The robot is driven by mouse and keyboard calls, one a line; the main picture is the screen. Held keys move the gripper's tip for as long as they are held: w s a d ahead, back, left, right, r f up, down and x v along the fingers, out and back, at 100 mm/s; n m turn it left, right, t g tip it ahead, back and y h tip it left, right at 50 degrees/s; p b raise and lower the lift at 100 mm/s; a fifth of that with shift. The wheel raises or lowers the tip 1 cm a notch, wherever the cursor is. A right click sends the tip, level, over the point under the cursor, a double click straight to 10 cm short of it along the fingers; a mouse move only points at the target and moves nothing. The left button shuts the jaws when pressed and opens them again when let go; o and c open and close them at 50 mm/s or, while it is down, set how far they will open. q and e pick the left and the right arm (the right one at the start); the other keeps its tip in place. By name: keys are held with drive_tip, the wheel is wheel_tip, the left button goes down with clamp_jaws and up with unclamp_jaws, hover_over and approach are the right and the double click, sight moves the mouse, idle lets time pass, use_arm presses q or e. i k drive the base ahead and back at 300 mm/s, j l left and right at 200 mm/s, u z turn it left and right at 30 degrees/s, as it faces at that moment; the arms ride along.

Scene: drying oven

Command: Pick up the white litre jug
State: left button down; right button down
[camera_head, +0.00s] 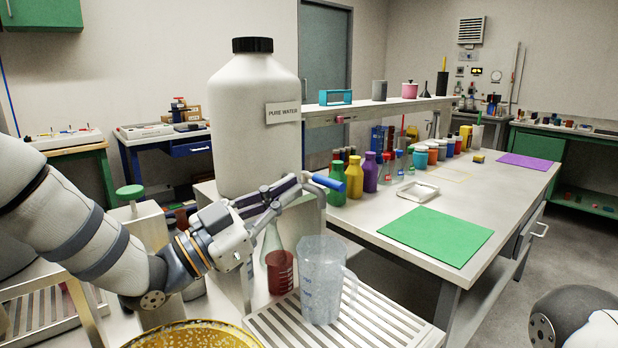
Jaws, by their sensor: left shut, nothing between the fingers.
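The white litre jug (321,285) is a translucent, pale measuring jug. It stands upright on a slatted white rack (385,325), with its handle on the right side. My left gripper (308,182) comes in from the left and reaches up and to the right. It is shut and empty, and its fingertips show above the jug's rim in the picture, apart from it. A short blue bar (328,183) shows right at the fingertips; I cannot tell whether they touch it. My right gripper is out of view.
A large white PURE WATER bottle (250,140) stands behind the left gripper. A red-filled flask (280,272) is close to the jug's left side. A yellow-rimmed bowl (195,335) is at the bottom. The bench (385,220) to the right holds several bottles and a green mat (437,235).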

sight(322, 259)
drive_tip(key=k, duration=1)
